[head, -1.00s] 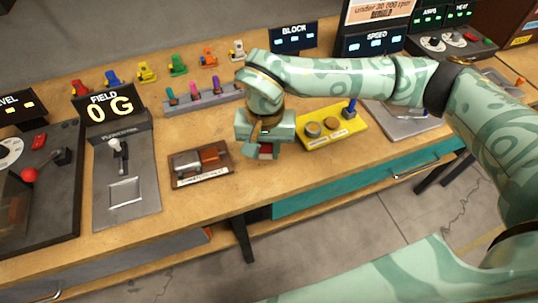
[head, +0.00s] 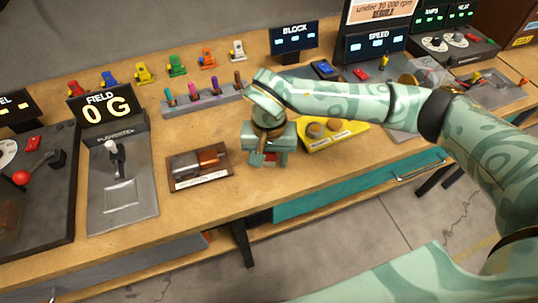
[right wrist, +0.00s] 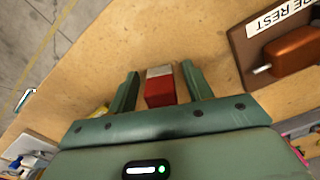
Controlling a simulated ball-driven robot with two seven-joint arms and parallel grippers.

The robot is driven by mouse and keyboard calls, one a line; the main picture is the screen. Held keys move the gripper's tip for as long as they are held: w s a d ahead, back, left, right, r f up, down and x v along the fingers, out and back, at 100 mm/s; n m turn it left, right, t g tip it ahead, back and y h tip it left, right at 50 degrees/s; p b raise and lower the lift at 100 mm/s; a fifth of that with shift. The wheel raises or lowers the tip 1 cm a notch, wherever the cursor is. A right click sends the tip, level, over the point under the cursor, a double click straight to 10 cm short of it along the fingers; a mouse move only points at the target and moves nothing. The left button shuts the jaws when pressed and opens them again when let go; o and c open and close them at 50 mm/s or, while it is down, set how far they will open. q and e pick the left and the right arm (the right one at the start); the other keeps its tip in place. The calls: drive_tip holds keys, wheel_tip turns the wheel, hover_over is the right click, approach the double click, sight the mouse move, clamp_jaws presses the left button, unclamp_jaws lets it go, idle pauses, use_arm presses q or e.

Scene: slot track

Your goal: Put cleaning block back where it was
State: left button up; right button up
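The cleaning block (right wrist: 160,87), red with a pale grey end, sits between the two fingers of my right gripper (right wrist: 160,88) in the right wrist view. A narrow gap shows on each side of it, so the fingers are open around it. In the head view my right gripper (head: 268,158) points down over the bench, right of the brown rest tray, and only a bit of red block shows between the fingers. Whether the block touches the bench is hard to tell. My left gripper is not in view.
The brown tray (head: 173,183) holds a grey and an orange piece. A yellow holder (head: 345,142) with round knobs stands close right of the gripper. A grey rack (head: 205,104) with coloured handles is behind. Bare wood lies in front, up to the bench edge.

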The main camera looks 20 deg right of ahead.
wheel_tip(320, 180, up, 12)
drive_tip(key=p, duration=0.3)
drive_tip(key=shift+r, duration=0.15)
idle(0.4)
